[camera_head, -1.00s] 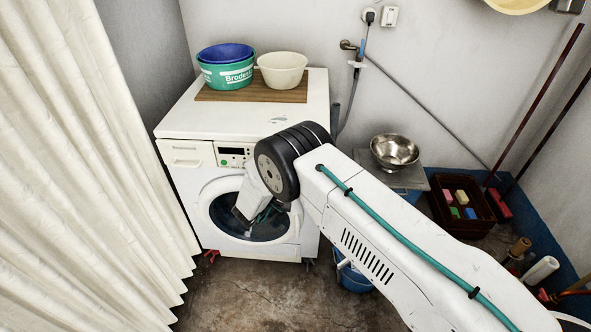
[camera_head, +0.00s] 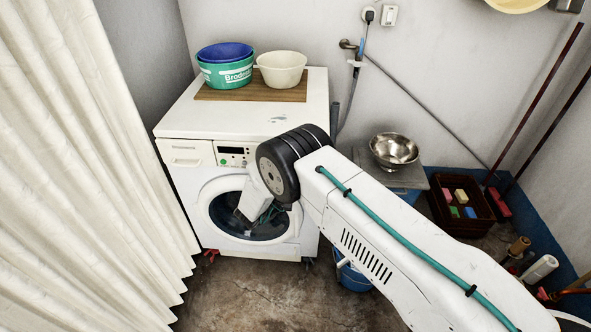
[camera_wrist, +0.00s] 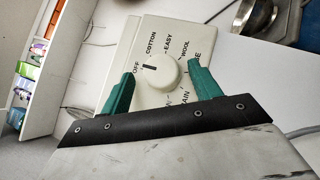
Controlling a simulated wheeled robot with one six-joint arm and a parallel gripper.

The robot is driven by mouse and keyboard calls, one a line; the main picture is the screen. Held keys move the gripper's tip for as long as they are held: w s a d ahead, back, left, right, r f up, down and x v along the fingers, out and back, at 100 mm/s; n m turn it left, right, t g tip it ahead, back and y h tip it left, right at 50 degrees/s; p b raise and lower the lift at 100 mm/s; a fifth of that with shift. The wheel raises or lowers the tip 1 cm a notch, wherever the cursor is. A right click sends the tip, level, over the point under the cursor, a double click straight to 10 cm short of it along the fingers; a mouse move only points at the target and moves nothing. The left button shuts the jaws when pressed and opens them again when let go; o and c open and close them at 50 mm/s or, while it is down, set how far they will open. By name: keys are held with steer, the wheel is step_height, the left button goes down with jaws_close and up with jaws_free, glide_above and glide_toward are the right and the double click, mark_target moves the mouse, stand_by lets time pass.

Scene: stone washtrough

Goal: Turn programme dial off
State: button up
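The programme dial (camera_wrist: 162,75) is a round white knob on the cream panel of the washing machine. In the wrist view, a dark mark on its left side points toward the OFF label (camera_wrist: 138,68). COTTON, EASY and WOOL run around its far side; other labels are partly hidden. My gripper (camera_wrist: 161,69) has two green fingers, one on each side of the dial, with a small gap visible at both sides. It is open and not closed on the knob. In the head view, my wrist hides the dial on the white washing machine (camera_head: 190,122).
On the machine's top, a wooden board (camera_head: 250,95) bears green and blue basins (camera_head: 226,72) and a cream bowl (camera_head: 282,70). A steel bowl (camera_head: 394,151) and a dark crate (camera_head: 462,225) stand to the right. A white curtain (camera_head: 80,180) hangs at left.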

steer(key=v, duration=0.7)
steer(key=shift+s+a+f, duration=0.15)
steer(key=shift+s+a, duration=0.1)
steer(key=shift+a, duration=0.05)
